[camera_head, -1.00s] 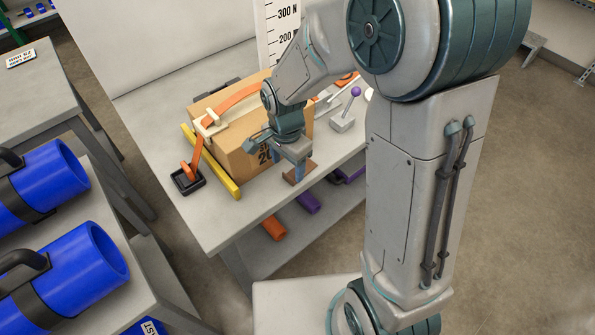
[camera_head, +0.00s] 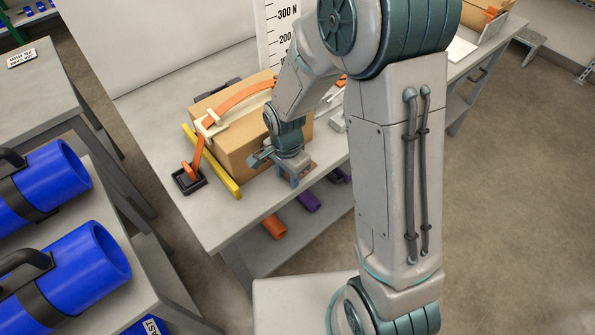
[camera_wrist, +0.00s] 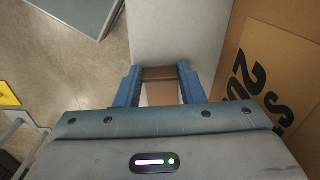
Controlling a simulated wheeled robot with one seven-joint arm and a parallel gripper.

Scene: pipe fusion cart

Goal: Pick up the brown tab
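The brown tab (camera_wrist: 160,92) lies by the cardboard box at the table's front edge. In the wrist view it shows between the two blue fingers of my gripper (camera_wrist: 159,74), with its darker brown part near the fingertips. The fingers stand apart, one on each side of it, with little gap; I cannot tell whether they touch it. In the head view my gripper (camera_head: 294,182) points down over the tab and hides most of it.
The cardboard box (camera_head: 238,153) with an orange strap stands just left of my gripper in the head view. A yellow bar (camera_head: 211,162) and a black tray (camera_head: 188,180) lie beside it. Orange (camera_head: 274,227) and purple (camera_head: 308,201) tubes lie on the shelf below.

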